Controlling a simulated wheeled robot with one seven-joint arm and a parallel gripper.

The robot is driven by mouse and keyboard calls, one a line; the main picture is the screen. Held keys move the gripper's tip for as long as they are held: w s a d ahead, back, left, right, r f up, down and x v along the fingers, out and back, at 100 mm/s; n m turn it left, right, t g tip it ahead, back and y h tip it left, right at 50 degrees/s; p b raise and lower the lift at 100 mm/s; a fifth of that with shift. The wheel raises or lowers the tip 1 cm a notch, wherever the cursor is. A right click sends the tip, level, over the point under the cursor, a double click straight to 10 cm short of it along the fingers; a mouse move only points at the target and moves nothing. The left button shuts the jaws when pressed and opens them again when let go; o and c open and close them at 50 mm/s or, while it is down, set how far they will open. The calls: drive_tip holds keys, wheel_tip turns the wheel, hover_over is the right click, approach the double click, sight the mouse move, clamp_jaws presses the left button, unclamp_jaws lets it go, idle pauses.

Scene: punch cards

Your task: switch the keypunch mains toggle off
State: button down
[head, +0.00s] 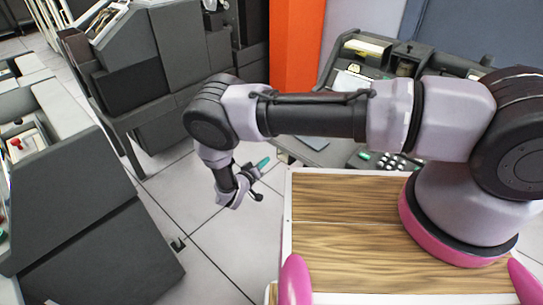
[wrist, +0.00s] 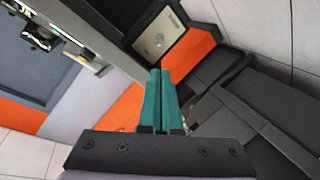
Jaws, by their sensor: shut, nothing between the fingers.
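The keypunch (head: 345,85) is the dark grey machine behind my arm, with its round keys partly hidden by the arm. In the wrist view, a beige plate (wrist: 150,50) in a dark frame carries a small label and a small metallic knob (wrist: 160,39). I cannot tell whether this knob is the mains toggle, or which way it is set. My gripper (head: 265,161) has teal fingers and is shut and empty near the keypunch's left side. In the wrist view my gripper (wrist: 160,72) points toward the beige plate, with its tips just below the plate in the picture.
An orange column (head: 297,75) rises behind the keypunch. A dark grey machine (head: 170,50) stands at the back left, and another cabinet (head: 80,200) at the front left. The tiled floor (head: 215,240) between them and my wooden deck is mostly clear.

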drive_tip(key=x, duration=0.9)
drive_tip(key=shift+w+d, duration=0.15)
drive_tip(key=shift+w, duration=0.1)
drive_tip(key=shift+s+f, duration=0.3)
drive_tip(key=shift+f, duration=0.35)
idle(0.6)
drive_tip(key=shift+a+f, duration=0.25)
drive_tip(key=shift+f, duration=0.15)
drive_tip(key=v, duration=1.1)
